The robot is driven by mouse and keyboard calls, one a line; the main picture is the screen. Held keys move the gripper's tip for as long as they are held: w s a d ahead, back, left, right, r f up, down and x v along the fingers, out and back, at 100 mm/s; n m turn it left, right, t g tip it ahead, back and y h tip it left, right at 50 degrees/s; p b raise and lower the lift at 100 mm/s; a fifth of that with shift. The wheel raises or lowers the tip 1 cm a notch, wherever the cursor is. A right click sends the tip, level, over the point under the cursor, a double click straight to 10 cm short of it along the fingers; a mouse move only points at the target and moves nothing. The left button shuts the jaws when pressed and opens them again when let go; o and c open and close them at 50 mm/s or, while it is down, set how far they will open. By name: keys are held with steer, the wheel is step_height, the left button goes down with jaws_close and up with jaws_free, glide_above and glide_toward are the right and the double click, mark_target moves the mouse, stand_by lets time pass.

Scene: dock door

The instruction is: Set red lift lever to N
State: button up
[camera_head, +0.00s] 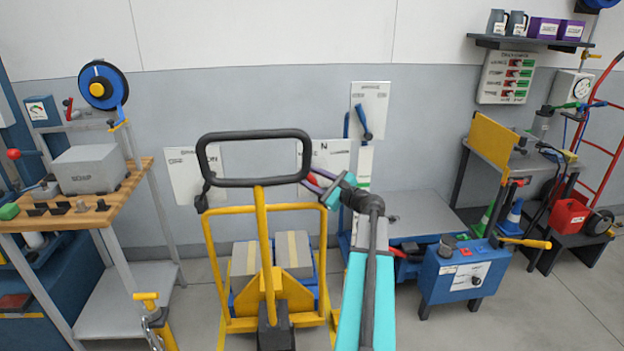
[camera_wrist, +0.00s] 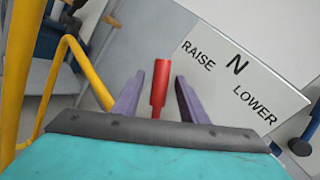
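The red lift lever (camera_wrist: 160,88) stands upright in the wrist view, between my two purple fingers. There is a gap on each side of it. My gripper (camera_wrist: 157,103) is open and does not visibly touch the lever. Behind the lever is a white sign (camera_wrist: 262,88) marked RAISE, N and LOWER. In the head view my gripper (camera_head: 318,186) is beside the black handle loop of the yellow pallet truck, in front of the sign (camera_head: 333,158). The lever is mostly hidden there, so its exact setting is hard to tell.
The yellow pallet truck (camera_head: 262,228) carries boxes (camera_head: 293,254) low between its bars. Its black handle (camera_head: 253,134) is close to my gripper's left. A blue control box (camera_head: 463,274) stands at right. A wooden bench (camera_head: 122,197) is at left.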

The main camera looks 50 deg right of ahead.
jaws_close()
steer(key=shift+a, duration=0.15)
